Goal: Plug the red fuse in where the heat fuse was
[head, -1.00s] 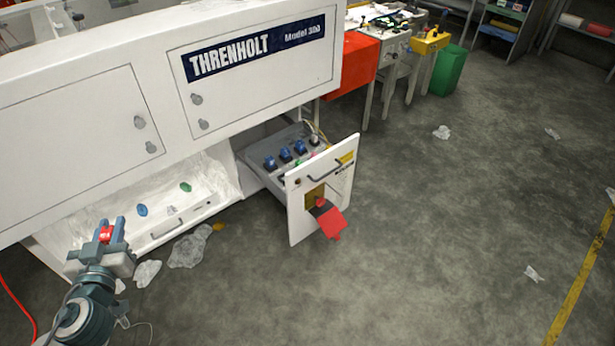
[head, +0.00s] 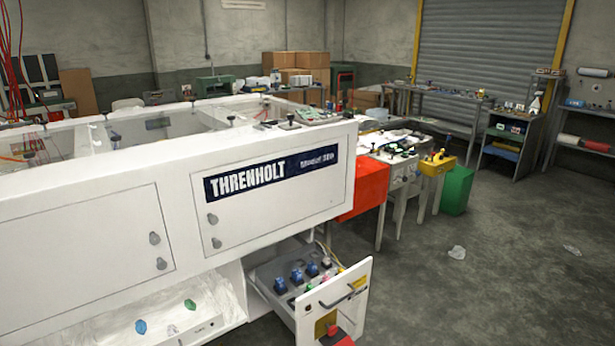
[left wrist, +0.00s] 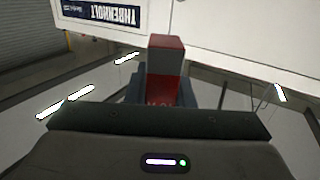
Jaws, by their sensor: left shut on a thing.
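The open drawer (head: 358,300) of the white Threnholt machine (head: 110,205) shows at the bottom of the head view. Several blue fuse-like parts (head: 297,277) stand in a row inside it, with a dark one (head: 326,262) at the far end. The socket of the heat fuse cannot be made out. My right gripper is not in view.
Green (head: 190,304) and blue (head: 141,326) bits lie in the white bay left of the drawer. The floor (head: 480,300) right of the drawer is mostly clear.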

